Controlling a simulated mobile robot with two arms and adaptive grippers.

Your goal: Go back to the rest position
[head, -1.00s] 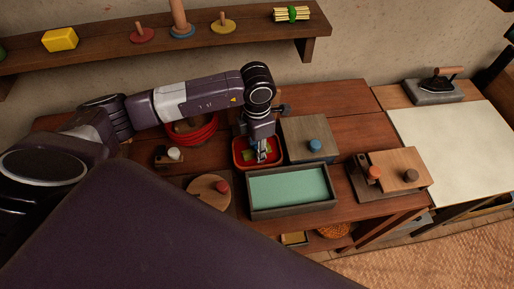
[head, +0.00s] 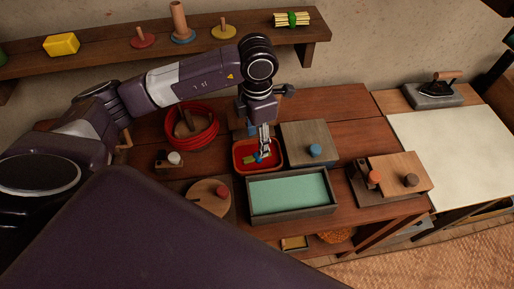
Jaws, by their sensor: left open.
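My left gripper (head: 263,152) points down over a small red tray (head: 241,167) on the wooden table. It is open. My left arm reaches in from the left, above the table, bent at the wrist over the tray. My right gripper is not in view.
A green-lined box (head: 290,190) stands in front of the tray, and a lidded box (head: 310,143) to its right. A shelf (head: 110,52) with a yellow block runs behind the arm. A white board (head: 455,140) lies right.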

